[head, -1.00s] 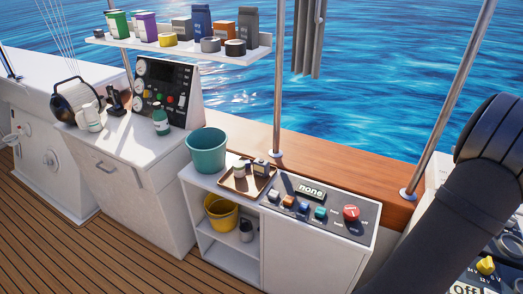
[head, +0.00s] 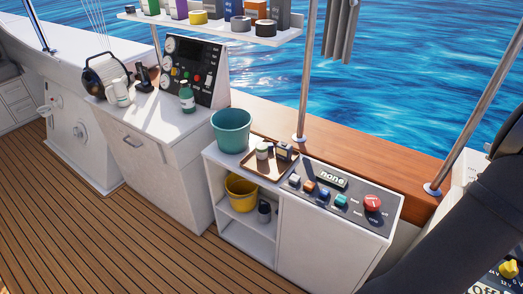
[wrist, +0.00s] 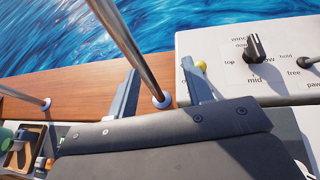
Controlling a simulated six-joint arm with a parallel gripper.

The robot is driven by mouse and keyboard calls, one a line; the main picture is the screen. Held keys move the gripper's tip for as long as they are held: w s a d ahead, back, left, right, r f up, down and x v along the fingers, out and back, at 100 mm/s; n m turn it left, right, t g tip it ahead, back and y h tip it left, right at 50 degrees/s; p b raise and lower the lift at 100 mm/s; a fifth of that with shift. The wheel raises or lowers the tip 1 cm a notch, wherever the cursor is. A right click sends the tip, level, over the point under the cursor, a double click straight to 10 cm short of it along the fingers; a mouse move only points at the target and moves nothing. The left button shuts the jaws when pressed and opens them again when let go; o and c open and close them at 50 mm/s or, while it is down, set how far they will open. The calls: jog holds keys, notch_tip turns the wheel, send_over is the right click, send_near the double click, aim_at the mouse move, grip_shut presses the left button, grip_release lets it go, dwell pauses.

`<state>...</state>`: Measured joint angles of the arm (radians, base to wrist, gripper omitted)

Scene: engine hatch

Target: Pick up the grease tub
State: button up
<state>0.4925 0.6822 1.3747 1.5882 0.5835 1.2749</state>
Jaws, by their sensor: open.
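A small pale round tub (head: 262,151), which looks like the grease tub, stands upright on a brown tray (head: 258,168) on the white cabinet in the head view. A small dark and pale container (head: 284,151) stands right beside it. In the wrist view, my gripper (wrist: 160,88) is open, its two grey fingers apart with nothing held between them. It points over the wooden ledge and the base of a metal post, away from the tray. Part of the tray (wrist: 17,158) shows at the lower left of the wrist view. The gripper is out of the head view.
A teal bucket (head: 231,131) stands just left of the tray, and a button panel (head: 345,197) lies right of it. A metal post (head: 305,75) rises behind the tray. A shelf (head: 200,27) holds several containers. A knob panel (wrist: 248,65) is at the wrist view's right.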

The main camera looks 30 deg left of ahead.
dwell(0.3)
jog(key=o, duration=0.7)
jog(key=shift+c, duration=0.2)
jog(key=w+a+n+g+y, duration=0.2)
jog(key=w+a+n+y, duration=0.1)
jog(key=a, duration=0.7)
jog(key=w+a+n+g+y, duration=0.1)
jog(key=w+a+n+y, duration=0.15)
jog(key=a, duration=0.75)
jog(key=n+g+h, duration=0.6)
jog(key=n+g, duration=0.5)
jog(key=n, duration=0.4)
send_over(262, 146)
jog(key=d, duration=0.2)
notch_tip(262, 146, down, 12)
jog(key=shift+n, duration=0.25)
jog(key=f, duration=0.3)
jog(key=a+f, duration=0.1)
jog(key=f, duration=0.7)
jog(key=shift+w+a, duration=0.15)
jog(key=shift+a, duration=0.05)
jog(key=shift+a+f, duration=0.15)
jog(key=shift+f, duration=0.8)
jog(key=shift+a+f, duration=0.2)
jog(key=shift+f, duration=0.7)
jog(key=shift+a+f, duration=0.15)
jog(key=shift+f, duration=0.8)
